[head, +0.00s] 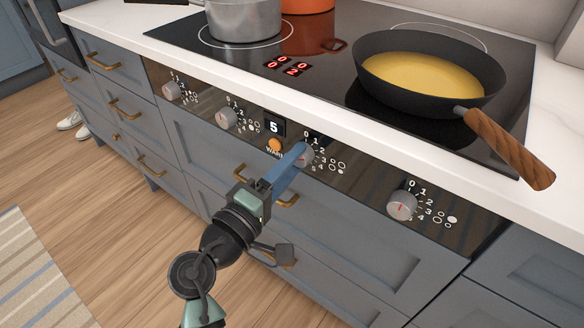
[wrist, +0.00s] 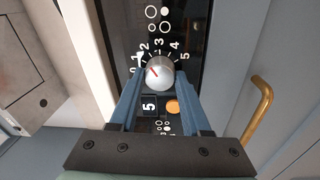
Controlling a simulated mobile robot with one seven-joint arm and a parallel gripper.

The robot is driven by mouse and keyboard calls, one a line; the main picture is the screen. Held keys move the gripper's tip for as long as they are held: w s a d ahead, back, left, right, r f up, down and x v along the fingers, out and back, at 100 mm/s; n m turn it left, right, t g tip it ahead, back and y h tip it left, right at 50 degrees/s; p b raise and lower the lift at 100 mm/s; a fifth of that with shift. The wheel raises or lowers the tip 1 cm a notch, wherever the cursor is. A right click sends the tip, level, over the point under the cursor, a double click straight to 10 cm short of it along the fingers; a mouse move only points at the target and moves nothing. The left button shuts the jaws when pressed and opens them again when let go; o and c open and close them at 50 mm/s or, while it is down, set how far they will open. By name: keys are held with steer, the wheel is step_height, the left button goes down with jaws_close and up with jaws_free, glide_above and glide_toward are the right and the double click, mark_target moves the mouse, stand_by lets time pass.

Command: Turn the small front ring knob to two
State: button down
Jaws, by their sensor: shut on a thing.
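My gripper (head: 300,154) is shut on the third control knob (wrist: 159,77) from the left on the black panel under the hob. In the wrist view, both blue fingers sit around this round silver knob. Its red mark slants up and left, about toward the 1. The scale (wrist: 158,43) runs from 0 to 5 around it. Ring symbols (wrist: 152,12) stand beside the scale; I cannot surely tell which ring is filled. In the head view the fingers partly cover the knob. The red hob display (head: 291,71) shows a 2 among zeros.
Other knobs stand at the far left (head: 171,90), second (head: 226,117) and right (head: 402,206). An orange button (head: 275,145) and a display reading 5 (head: 274,127) are close by. A pan (head: 370,82) has its wooden handle (head: 508,146) over the counter edge. Brass drawer handles (head: 286,200) jut out below.

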stand_by(0.4)
steer(key=shift+c, duration=1.8)
jaws_free()
steer(key=p+v, duration=0.1)
steer(key=v, duration=1.2)
steer(key=shift+p, duration=0.4)
